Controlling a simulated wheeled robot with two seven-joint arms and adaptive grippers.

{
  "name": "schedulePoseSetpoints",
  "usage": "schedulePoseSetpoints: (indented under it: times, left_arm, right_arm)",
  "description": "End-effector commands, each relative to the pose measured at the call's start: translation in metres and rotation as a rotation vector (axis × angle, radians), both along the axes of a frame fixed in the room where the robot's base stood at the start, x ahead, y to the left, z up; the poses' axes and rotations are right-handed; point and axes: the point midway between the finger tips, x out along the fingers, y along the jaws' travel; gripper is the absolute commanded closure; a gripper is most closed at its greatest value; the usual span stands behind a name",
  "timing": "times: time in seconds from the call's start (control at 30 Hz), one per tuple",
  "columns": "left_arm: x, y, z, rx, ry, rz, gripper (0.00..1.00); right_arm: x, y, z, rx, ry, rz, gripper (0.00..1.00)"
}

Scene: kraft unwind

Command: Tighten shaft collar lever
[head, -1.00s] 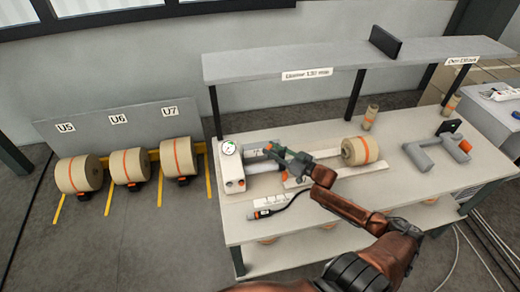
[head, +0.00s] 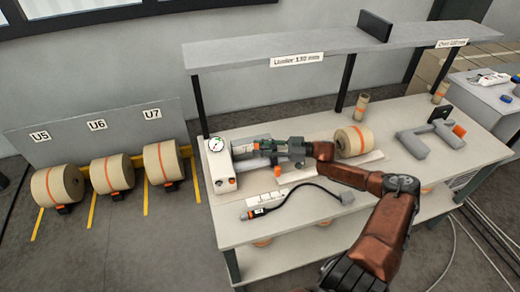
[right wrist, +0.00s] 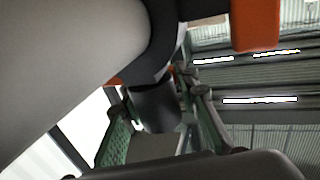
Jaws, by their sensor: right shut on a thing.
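My right gripper (head: 268,150) is at the left end of the bench, close to the white gauge box. In the right wrist view its two green-padded fingers (right wrist: 165,125) lie on either side of a dark stubby lever (right wrist: 155,103) and are shut on it. The lever joins a dark collar (right wrist: 163,40) around a thick grey shaft (right wrist: 70,60). Orange parts show beside the collar. In the head view my gripper and forearm hide the collar and lever. A tan roll with an orange band (head: 353,141) stands to the right of my gripper. My left gripper is not in view.
The gauge box (head: 220,165) stands just left of my gripper. A black-corded hand tool (head: 265,210) lies in front on the bench (head: 310,225). A grey fixture (head: 425,140) is at right, and a shelf (head: 330,45) runs above the back. Several rolls stand on the floor at left.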

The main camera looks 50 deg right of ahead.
Motion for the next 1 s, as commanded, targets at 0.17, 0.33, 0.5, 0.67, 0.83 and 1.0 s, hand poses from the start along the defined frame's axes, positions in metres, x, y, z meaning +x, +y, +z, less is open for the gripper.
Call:
schedulePoseSetpoints:
  times: [0.17,0.33,0.5,0.67,0.83,1.0]
  left_arm:
    - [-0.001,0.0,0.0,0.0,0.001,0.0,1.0]
    - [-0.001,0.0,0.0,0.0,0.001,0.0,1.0]
    - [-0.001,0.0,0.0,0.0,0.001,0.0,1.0]
    - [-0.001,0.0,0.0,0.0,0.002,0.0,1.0]
    - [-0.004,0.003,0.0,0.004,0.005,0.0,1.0]
    - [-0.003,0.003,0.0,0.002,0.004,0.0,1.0]
  right_arm:
    - [0.0,0.001,0.0,0.001,0.001,0.002,1.0]
    - [0.0,0.001,0.0,0.001,0.001,0.001,0.7]
    - [0.0,0.0,0.0,0.001,0.001,0.001,0.58]
    - [0.0,0.0,0.0,0.0,0.0,0.0,0.54]
    - [0.0,0.0,0.0,0.0,0.0,0.0,0.54]
    - [-0.01,-0.009,-0.001,-0.002,0.002,-0.002,0.54]
